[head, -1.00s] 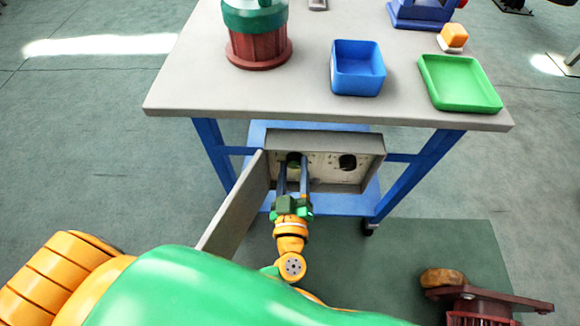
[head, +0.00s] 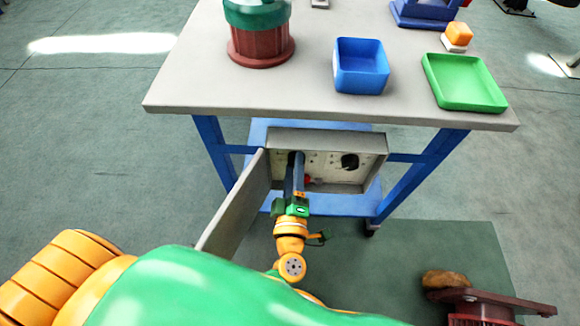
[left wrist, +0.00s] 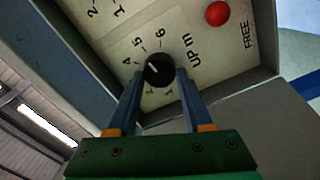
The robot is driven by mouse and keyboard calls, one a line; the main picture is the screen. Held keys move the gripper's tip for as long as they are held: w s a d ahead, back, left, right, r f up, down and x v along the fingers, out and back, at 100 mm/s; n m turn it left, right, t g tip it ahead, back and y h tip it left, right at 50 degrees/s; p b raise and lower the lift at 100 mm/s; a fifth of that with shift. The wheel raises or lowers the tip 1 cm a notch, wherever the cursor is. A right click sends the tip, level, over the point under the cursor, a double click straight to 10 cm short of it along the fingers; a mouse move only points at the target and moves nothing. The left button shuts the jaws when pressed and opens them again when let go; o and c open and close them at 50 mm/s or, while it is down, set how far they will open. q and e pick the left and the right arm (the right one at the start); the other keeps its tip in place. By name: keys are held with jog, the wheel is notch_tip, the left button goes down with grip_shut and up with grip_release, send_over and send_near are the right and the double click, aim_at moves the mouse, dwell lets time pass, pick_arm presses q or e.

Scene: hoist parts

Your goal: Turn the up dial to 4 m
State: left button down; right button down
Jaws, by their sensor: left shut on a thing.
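The up dial (left wrist: 160,70) is a small black knob on a pale panel with numbers around it and an "UP m" label, seen in the left wrist view. A short pale mark on it points to the picture's left, roughly towards the 4 side; the exact reading is hard to tell. My left gripper (left wrist: 160,76) has its two fingers on opposite sides of the dial, shut on it. In the head view my left gripper (head: 296,157) reaches into the open control box (head: 330,183) and hides the dial. My right gripper is not in view.
A second black dial (head: 349,161) is right of my gripper, with a red button (head: 309,180) between. The box door (head: 234,203) hangs open at left. The table (head: 220,97) above holds a blue bin (head: 360,82) and a green tray (head: 463,100).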

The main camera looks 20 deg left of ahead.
pick_arm(q)
jog(key=shift+n+b, duration=0.9)
jog(key=shift+n, duration=2.8)
jog(key=shift+r+n, duration=0.1)
jog(key=shift+n, duration=0.2)
jog(key=shift+w, duration=0.1)
jog(key=shift+c, duration=1.6)
grip_release()
